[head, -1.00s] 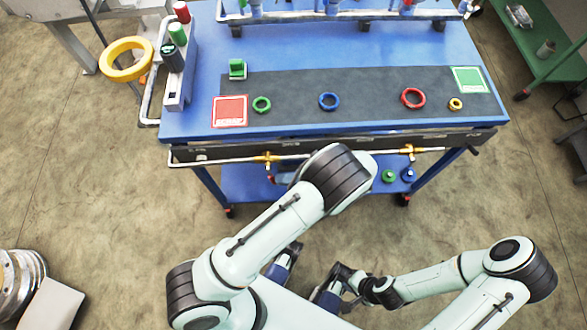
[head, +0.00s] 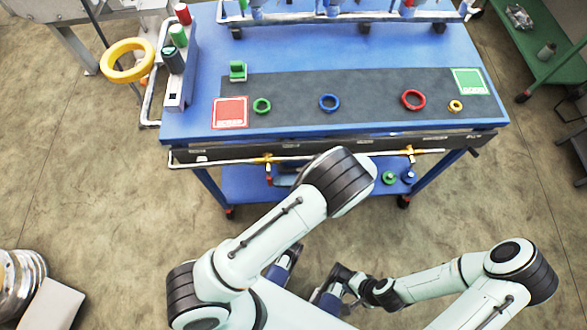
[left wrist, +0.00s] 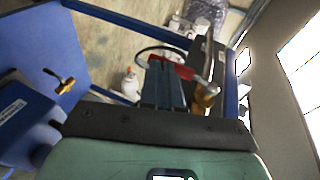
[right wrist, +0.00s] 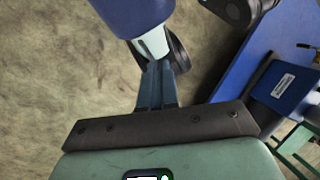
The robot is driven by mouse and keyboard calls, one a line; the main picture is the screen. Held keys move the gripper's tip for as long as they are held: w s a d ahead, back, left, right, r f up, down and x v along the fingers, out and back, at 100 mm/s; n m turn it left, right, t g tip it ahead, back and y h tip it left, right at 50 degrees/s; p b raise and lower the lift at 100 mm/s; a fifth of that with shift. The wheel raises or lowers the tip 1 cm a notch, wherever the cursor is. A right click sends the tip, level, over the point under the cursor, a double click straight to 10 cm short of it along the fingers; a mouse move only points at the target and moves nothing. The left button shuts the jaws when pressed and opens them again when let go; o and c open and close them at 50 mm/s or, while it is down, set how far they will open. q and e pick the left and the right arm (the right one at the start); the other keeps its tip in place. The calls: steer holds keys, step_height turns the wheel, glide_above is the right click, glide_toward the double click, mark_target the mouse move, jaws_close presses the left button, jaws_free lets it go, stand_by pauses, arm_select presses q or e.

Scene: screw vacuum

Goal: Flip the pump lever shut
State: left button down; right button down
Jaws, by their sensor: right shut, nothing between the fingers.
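In the left wrist view, a red lever (left wrist: 177,66) with a silver end lies across my left gripper (left wrist: 163,66)'s fingertips, and a brass fitting (left wrist: 205,96) is just to the right. The fingers look close together, but I cannot tell whether they grip the lever. A blue box with a white label (left wrist: 20,118), which looks like the pump, is at the left, near another brass valve (left wrist: 60,82). The labelled box also shows in the right wrist view (right wrist: 286,86). My right gripper (right wrist: 156,66) is shut and empty, away from the box. My left arm hides the left gripper in the head view.
The blue table (head: 330,60) carries a dark mat with several coloured rings. A front rail has brass valves at the left (head: 265,160) and right (head: 408,151). Blue-and-white hardware (right wrist: 140,22) is close to my right fingertips. Open floor lies around the table.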

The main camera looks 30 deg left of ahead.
arm_select(q)
step_height(320, 180, up, 20)
steer(key=p, duration=0.3)
steer(key=shift+p, duration=0.3)
